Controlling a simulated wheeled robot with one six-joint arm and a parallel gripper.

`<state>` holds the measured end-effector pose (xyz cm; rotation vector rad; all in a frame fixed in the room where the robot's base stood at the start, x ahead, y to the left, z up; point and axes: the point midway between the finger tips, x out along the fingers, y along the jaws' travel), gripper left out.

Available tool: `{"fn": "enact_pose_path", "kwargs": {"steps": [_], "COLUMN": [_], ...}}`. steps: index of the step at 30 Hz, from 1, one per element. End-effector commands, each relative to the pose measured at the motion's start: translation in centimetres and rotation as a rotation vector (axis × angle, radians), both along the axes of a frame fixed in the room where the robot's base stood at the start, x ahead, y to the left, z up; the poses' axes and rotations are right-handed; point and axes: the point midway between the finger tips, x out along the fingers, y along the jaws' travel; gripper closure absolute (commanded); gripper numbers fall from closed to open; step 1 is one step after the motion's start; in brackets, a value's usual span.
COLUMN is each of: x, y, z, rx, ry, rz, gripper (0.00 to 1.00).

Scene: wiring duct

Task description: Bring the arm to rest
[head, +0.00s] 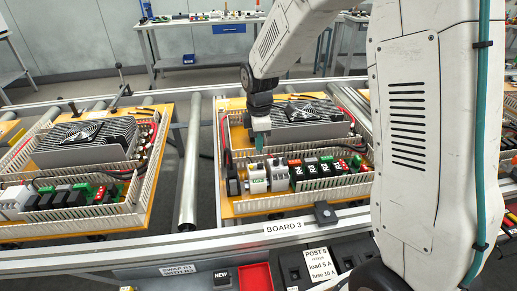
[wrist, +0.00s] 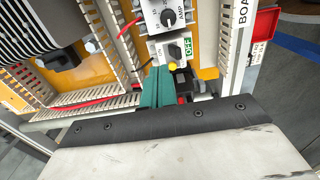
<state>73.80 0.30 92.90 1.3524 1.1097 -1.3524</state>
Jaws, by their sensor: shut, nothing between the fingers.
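My gripper (head: 259,144) hangs over the left part of the middle yellow board (head: 240,208) in the head view, pointing down. Its teal fingers show close together in the wrist view (wrist: 158,88), shut with nothing between them. In the head view they are just above the device row, near a white module with a green label (head: 256,180). That module (wrist: 175,52), with a yellow knob, lies just beyond the fingertips in the wrist view. Whether the fingers touch anything below is hard to tell. My arm reaches across the board from the right.
Slotted duct walls (head: 310,191) and a finned heatsink with a fan (head: 300,112) rise from the board. A second board (head: 152,200) stands to the left, beyond a roller (head: 189,180). A red bin (head: 255,277) and a "BOARD 3" label (head: 283,228) are in front.

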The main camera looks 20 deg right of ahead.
Motion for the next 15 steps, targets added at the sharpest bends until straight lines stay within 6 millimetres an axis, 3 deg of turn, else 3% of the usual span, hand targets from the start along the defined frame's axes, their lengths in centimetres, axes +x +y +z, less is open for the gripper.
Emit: {"fn": "enact_pose_path", "kwargs": {"steps": [5, 15], "x": [0.00, -0.02], "y": [0.01, 0.00], "z": [0.94, 0.95], "rx": [0.000, 0.000], "ry": [-0.001, 0.000], "rz": [0.000, 0.000], "gripper": [1.00, 1.00]}}
